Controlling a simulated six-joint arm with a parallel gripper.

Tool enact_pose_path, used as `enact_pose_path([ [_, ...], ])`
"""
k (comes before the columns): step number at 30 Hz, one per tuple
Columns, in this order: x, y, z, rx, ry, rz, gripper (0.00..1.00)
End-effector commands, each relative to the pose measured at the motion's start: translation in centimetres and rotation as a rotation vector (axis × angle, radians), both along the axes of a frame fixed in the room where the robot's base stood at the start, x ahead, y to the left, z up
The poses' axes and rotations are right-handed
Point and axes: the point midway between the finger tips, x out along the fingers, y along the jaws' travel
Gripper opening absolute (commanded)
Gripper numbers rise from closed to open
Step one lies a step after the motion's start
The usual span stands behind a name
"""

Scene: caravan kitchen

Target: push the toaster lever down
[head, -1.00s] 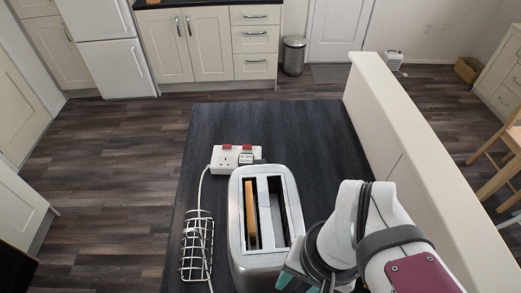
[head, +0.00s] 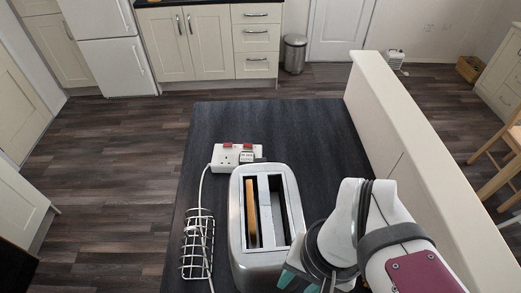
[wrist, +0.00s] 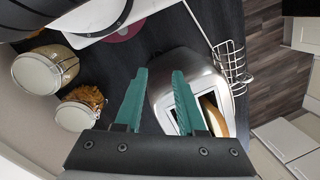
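The silver toaster (head: 238,225) stands on the dark worktop, with a slice of bread (head: 251,215) in its left slot; the right slot looks empty. The toaster also shows in the wrist view (wrist: 184,62), with the bread (wrist: 213,116) partly behind a finger. I cannot make out the lever in either view. My gripper (wrist: 160,72) has its two teal fingers apart with nothing held between them. In the head view it is at the toaster's near right corner, partly cut off by the frame. In the wrist view one finger overlaps the toaster; I cannot tell whether they touch.
A white wire rack (head: 197,245) stands left of the toaster, and a white socket block (head: 226,158) with a plug lies behind it. Jars (wrist: 45,72) stand on the worktop in the wrist view. A cream low wall (head: 400,120) borders the right. The worktop's far part is clear.

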Motion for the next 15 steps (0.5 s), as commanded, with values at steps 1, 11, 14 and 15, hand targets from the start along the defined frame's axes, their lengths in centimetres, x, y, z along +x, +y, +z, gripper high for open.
enact_pose_path([
  [1,0.3,0.0,0.2,-0.001,0.0,0.005,0.27],
  [11,12.5,0.4,5.4,-0.046,0.017,0.201,0.0],
  [14,17.4,0.9,6.0,-0.064,0.023,0.276,0.0],
  [15,19.3,1.2,6.1,-0.071,0.026,0.304,0.0],
])
